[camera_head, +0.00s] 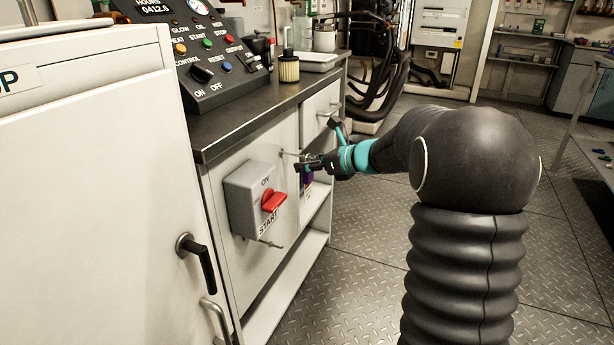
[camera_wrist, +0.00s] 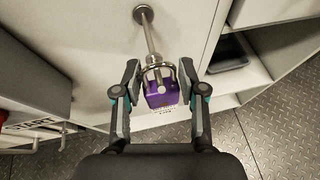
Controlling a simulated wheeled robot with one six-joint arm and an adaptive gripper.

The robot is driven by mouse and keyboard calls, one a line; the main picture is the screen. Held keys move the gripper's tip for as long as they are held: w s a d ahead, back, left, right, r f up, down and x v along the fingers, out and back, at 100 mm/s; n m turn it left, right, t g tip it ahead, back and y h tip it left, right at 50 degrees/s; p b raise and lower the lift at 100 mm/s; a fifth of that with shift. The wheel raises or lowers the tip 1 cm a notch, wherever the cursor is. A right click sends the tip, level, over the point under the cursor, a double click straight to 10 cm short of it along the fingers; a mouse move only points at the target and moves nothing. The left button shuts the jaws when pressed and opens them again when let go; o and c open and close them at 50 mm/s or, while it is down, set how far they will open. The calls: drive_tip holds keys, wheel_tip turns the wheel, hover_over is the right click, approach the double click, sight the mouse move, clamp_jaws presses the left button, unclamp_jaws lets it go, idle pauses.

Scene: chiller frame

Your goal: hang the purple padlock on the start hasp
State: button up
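The purple padlock (camera_wrist: 162,94) hangs by its shackle on a metal peg (camera_wrist: 149,38) that sticks out of the cabinet front. In the head view the padlock (camera_head: 307,179) shows as a small purple patch below my gripper (camera_head: 303,164). In the wrist view my gripper (camera_wrist: 160,80) is open, with one finger on each side of the padlock and small gaps visible. The grey START switch box (camera_head: 252,199) with a red handle is left of my gripper. A thin metal hasp part (camera_head: 270,244) sticks out below the box.
The dark worktop (camera_head: 240,122) overhangs the cabinet front and carries a control panel (camera_head: 205,55). A door with a black handle (camera_head: 197,262) stands at the near left. An open shelf (camera_wrist: 237,77) lies right of the peg. The floor (camera_head: 350,275) in front is clear.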

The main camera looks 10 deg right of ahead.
drive_tip(key=shift+r, duration=0.1)
clamp_jaws()
drive_tip(key=shift+r, duration=0.6)
drive_tip(key=shift+s+d+r, duration=0.15)
drive_tip(key=shift+s+d, duration=0.05)
drive_tip(key=shift+d, duration=0.05)
drive_tip(key=s+d, duration=1.2)
drive_tip(key=shift+s, duration=0.35)
